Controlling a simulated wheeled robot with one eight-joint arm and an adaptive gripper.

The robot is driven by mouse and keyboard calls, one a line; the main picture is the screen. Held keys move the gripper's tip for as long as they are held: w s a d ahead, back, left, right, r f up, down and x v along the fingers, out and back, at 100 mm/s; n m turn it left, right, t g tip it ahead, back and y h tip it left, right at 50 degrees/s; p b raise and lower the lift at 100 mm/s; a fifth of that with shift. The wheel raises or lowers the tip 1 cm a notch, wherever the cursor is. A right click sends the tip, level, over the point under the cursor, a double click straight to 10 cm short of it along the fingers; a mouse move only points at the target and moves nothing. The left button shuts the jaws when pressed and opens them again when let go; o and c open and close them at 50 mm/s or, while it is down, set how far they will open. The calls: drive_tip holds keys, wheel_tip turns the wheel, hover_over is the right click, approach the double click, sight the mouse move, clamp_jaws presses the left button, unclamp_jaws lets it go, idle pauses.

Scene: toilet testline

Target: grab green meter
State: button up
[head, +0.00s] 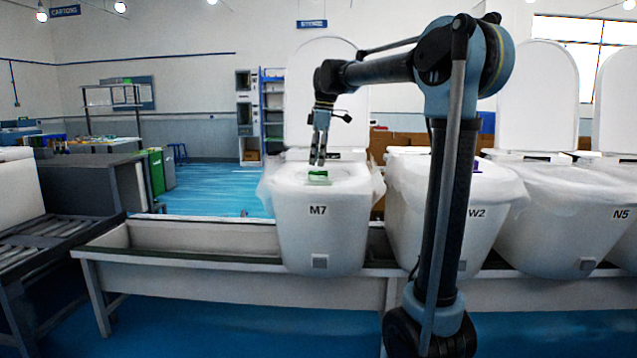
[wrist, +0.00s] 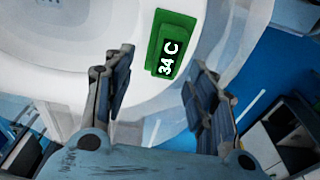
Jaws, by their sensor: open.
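The green meter (head: 318,177) lies on top of the white toilet labelled M7 (head: 318,235), near its front rim. In the wrist view the green meter (wrist: 172,46) shows a black display reading "34 C". My gripper (head: 317,162) points down just above the meter in the head view. In the wrist view my gripper (wrist: 160,90) has its two fingers spread apart, with nothing between them. The meter is beyond the fingertips there, between their lines. The exact gap to the meter is hard to tell.
The toilet's raised lid (head: 322,85) stands behind my gripper. Toilet W2 (head: 408,190) and toilet N5 (head: 555,205) stand to the right on the same line. The trough of the line (head: 200,237) is empty left of M7.

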sight(318, 172)
drive_tip(key=shift+s+f, duration=0.2)
drive_tip(key=shift+f, duration=1.2)
drive_tip(key=shift+s+f, duration=0.15)
drive_tip(key=shift+f, duration=1.2)
drive_tip(key=shift+c, duration=0.6)
clamp_jaws()
